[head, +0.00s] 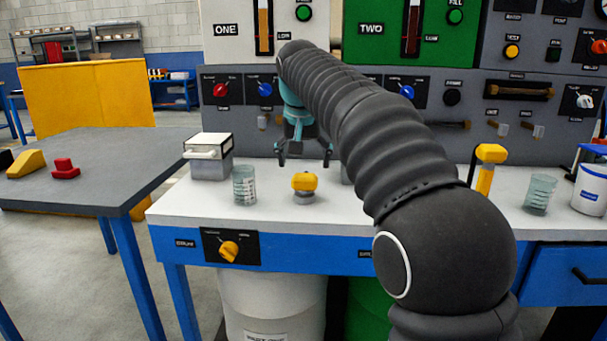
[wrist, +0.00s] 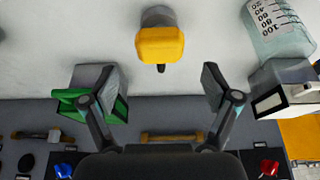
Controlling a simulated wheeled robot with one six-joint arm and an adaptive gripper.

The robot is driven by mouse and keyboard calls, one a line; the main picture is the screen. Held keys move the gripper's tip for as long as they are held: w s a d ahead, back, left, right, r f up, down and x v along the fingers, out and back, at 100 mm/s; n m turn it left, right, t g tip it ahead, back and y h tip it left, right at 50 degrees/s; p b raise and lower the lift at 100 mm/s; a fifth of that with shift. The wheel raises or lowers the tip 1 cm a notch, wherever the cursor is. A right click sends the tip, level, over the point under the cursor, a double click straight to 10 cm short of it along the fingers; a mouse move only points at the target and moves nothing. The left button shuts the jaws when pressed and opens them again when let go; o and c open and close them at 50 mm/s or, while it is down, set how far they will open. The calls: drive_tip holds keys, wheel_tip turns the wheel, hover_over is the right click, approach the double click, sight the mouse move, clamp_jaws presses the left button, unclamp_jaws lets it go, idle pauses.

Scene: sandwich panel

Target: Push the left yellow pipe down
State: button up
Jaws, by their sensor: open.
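The left yellow pipe (head: 304,182) has a yellow head low over a short grey base on the white bench top; no yellow shaft shows between them. It also shows in the wrist view (wrist: 160,45), ahead of and between my fingers. My gripper (head: 304,160) is open and empty, pointing down a little above and behind the yellow head; it appears apart from it. In the wrist view my gripper (wrist: 158,80) has its two fingers spread wide. The right yellow pipe (head: 486,168) stands taller, with its yellow shaft showing.
A clear beaker (head: 245,186) and a white-topped grey box (head: 208,156) stand left of the left pipe. A green box (wrist: 100,104) is near one finger in the wrist view. The control panel (head: 335,115) rises behind. The bench in front of the pipe is clear.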

drive_tip(key=v, duration=0.6)
drive_tip(key=shift+s+d, duration=0.1)
drive_tip(key=s+d+f, duration=0.5)
drive_tip(key=s+d, duration=0.8)
drive_tip(key=s, duration=0.1)
drive_tip(key=s+d+f, duration=0.3)
drive_tip(key=s+f, duration=0.6)
drive_tip(key=s+d+f+t, duration=0.1)
drive_tip(key=s+d+f, duration=0.2)
drive_tip(key=s+f, duration=0.7)
